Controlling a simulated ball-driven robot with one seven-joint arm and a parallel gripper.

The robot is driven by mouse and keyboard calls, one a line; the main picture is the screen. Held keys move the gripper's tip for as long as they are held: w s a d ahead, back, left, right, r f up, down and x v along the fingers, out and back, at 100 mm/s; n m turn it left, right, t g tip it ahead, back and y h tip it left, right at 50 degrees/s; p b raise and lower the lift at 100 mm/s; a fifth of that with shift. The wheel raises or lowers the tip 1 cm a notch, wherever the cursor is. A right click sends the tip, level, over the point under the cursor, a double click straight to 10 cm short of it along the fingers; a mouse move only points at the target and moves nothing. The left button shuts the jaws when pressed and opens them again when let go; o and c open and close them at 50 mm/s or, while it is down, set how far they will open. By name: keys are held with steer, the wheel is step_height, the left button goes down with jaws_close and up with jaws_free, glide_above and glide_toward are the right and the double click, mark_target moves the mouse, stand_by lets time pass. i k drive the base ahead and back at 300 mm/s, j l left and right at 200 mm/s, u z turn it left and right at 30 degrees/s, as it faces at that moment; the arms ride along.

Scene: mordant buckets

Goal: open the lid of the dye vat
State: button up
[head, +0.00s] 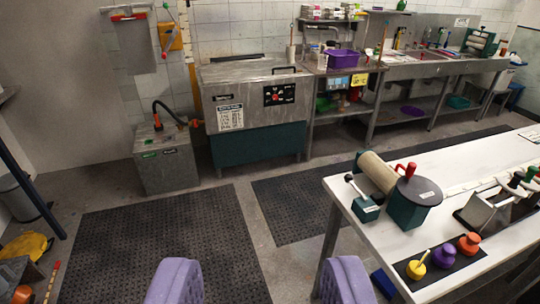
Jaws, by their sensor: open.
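The dye vat (255,110) looks to be the steel cabinet with a teal lower front, standing against the back wall. Its flat steel lid (240,70) lies level on top and appears closed. A dark bar, perhaps a handle, shows at the lid's front right edge. The front carries a white label and a dark control panel (279,94). My gripper (260,280) shows as two purple fingers at the bottom edge, wide apart with nothing between them. It is well short of the vat and touches nothing visible.
Dark mats (165,250) cover the floor before the vat. A low steel box (166,160) with a hose stands left of it; a steel bench (375,72) adjoins its right. A white table (345,205) holding tools and pots fills the right side. Clutter lies at lower left.

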mark_target(233, 69)
steer(key=i, duration=3.25)
steer(key=i+j, duration=0.1)
steer(key=i, duration=1.5)
steer(key=i+z, duration=0.1)
steer(key=i, duration=1.5)
